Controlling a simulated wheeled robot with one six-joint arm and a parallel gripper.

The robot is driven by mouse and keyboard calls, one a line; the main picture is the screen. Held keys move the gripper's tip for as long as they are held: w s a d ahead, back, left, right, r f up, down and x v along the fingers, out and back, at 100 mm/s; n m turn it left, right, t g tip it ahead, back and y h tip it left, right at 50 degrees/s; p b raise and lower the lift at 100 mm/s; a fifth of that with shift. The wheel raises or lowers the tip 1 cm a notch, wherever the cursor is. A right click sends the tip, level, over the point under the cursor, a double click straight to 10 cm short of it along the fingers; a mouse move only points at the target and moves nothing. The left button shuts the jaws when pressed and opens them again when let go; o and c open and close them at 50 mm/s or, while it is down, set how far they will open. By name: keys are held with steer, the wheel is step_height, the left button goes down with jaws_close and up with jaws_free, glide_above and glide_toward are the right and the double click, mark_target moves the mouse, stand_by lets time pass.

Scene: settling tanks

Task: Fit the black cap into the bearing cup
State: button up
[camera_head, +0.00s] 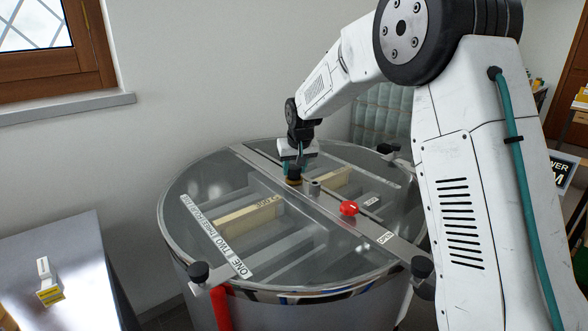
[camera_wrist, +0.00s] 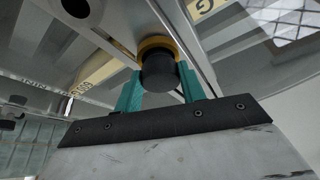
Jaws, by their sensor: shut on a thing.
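The black cap (camera_wrist: 158,74) is held between the two teal fingers of my gripper (camera_wrist: 160,88) in the wrist view. The bearing cup (camera_wrist: 152,42), a brass-yellow ring, shows just beyond the cap, which covers part of it. In the head view my gripper (camera_head: 297,168) points down over the bearing cup (camera_head: 293,182) on the grey bar across the round tank. The cap is at or just over the cup's mouth. I cannot tell whether it is seated in it, since cap and fingers hide the opening.
A short grey post (camera_head: 314,187) stands close to the right of the cup. A red knob (camera_head: 348,208) is further along the bar (camera_head: 375,236). A steel table (camera_head: 75,255) at left carries a small white-and-yellow block (camera_head: 48,285).

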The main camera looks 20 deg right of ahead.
steer(key=shift+f, duration=0.2)
steer(key=o, duration=1.1)
steer(key=shift+c, duration=0.2)
steer(key=v, duration=1.2)
steer(key=s+d+r+g, duration=0.1)
steer(key=s+r, duration=0.1)
steer(key=s, duration=0.8)
steer(key=s+d+r, duration=0.1)
steer(key=s+r, duration=0.1)
steer(key=s, duration=0.9)
steer(key=s+f+g, duration=0.1)
steer(key=s+f, duration=0.2)
steer(key=s, duration=0.9)
steer(key=s+f+g, duration=0.1)
steer(key=s+f, duration=0.2)
steer(key=s, duration=1)
steer(key=shift+d, duration=0.45)
